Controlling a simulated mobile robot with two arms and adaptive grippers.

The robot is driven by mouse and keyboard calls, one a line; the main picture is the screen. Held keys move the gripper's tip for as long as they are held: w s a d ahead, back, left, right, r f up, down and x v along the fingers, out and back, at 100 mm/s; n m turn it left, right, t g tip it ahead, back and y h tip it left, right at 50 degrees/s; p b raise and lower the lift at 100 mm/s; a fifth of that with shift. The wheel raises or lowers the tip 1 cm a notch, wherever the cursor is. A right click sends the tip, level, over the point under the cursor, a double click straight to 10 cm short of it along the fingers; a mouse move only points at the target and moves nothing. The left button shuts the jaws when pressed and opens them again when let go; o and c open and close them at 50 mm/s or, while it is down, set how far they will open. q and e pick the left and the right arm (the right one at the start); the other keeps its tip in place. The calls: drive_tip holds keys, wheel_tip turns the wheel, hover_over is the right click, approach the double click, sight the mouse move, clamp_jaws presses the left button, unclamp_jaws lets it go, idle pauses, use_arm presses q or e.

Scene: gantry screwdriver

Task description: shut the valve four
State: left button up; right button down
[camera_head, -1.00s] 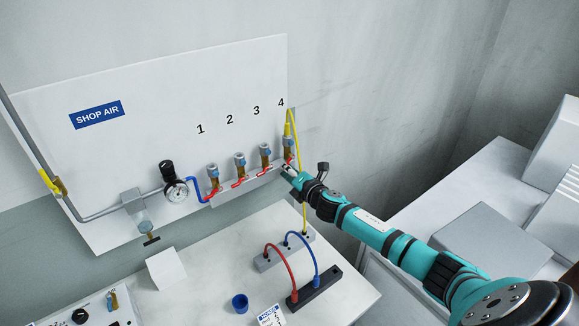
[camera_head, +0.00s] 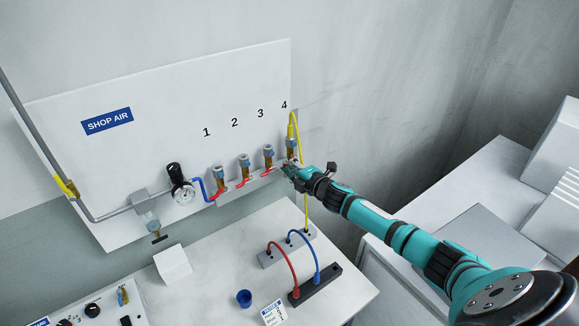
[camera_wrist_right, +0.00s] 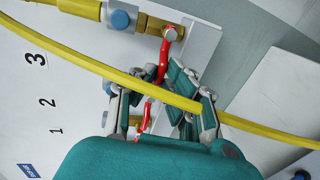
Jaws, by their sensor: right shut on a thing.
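Valve four (camera_head: 291,144) is the rightmost brass valve on the manifold, under the number 4, with a yellow hose (camera_head: 297,123) rising from it. My right gripper (camera_head: 287,170) is at this valve and hides most of its handle in the head view. In the right wrist view, the red handle (camera_wrist_right: 166,46) runs from the brass valve body (camera_wrist_right: 151,25) down between the finger pads of my right gripper (camera_wrist_right: 161,79), which is shut on it. The yellow hose crosses in front of the fingers there. My left gripper is out of view.
Valves one (camera_head: 219,178), two (camera_head: 244,166) and three (camera_head: 268,157) stand close by on the left, with red handles. A pressure gauge (camera_head: 183,191) is farther left. Below is a bench (camera_head: 215,285) with a blue cup (camera_head: 244,298) and a black block (camera_head: 316,286).

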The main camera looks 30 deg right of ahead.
drive_tip(key=c, duration=1.4)
unclamp_jaws()
drive_tip(key=shift+d, duration=0.1)
drive_tip(key=a+v, duration=0.1)
drive_tip(key=v, duration=1.1)
drive_tip(key=shift+d, duration=0.45)
drive_tip(key=shift+s, duration=0.1)
